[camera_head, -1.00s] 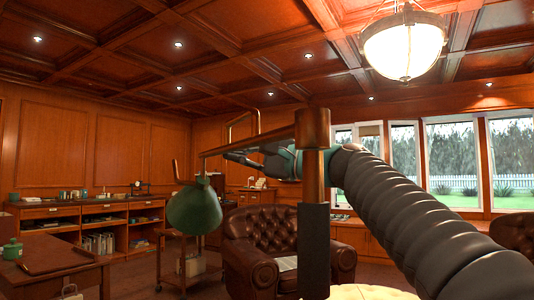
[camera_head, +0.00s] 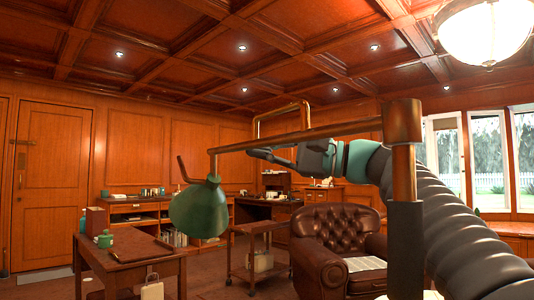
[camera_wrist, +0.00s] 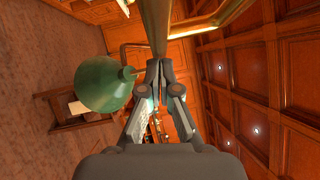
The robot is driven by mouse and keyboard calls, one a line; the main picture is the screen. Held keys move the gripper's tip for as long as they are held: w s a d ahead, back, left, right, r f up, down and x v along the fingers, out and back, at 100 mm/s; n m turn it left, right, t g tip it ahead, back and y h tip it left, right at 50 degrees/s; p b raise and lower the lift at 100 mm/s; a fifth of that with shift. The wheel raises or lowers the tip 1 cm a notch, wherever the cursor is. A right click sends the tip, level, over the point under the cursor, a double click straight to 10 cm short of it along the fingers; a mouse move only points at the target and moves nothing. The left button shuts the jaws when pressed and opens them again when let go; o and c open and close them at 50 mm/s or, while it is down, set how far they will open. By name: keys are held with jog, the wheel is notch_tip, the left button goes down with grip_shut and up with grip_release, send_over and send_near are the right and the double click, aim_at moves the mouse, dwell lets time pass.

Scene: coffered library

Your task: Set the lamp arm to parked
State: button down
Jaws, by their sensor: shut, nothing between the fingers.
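The lamp arm (camera_head: 330,137) is a brass bar running left from an upright post (camera_head: 404,165) with a dark lower sleeve. A green lamp shade (camera_head: 199,210) hangs at its far left end, with a short bent rod above it. A brass loop handle (camera_head: 283,110) rises from the bar. My gripper (camera_head: 254,152) is shut and empty, just under the bar near the handle's left end. In the wrist view my shut fingertips (camera_wrist: 160,68) lie close against the bar (camera_wrist: 156,25); whether they touch is unclear. The shade (camera_wrist: 104,84) is left of them.
A leather armchair (camera_head: 335,240) stands behind the post. A wooden desk (camera_head: 130,256) with a green pot is at lower left, and a trolley (camera_head: 258,252) stands beyond the shade. A closed door (camera_head: 50,190) is at far left. Open air surrounds the lamp arm's left end.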

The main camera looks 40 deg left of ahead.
jog(key=shift+s+a, duration=0.15)
jog(key=shift+s, duration=0.45)
jog(key=shift+w, duration=0.1)
jog(key=w+d+f+n+g+h, duration=0.1)
jog(key=w+d+f+g, duration=0.1)
jog(key=w+d, duration=0.9)
jog(key=s+a+r, duration=0.1)
jog(key=s+a, duration=0.2)
jog(key=s, duration=0.2)
jog(key=s+a+p, duration=0.1)
jog(key=s+a, duration=0.3)
jog(key=s, duration=0.2)
jog(key=shift+s+r, duration=0.3)
jog(key=shift+r, duration=0.1)
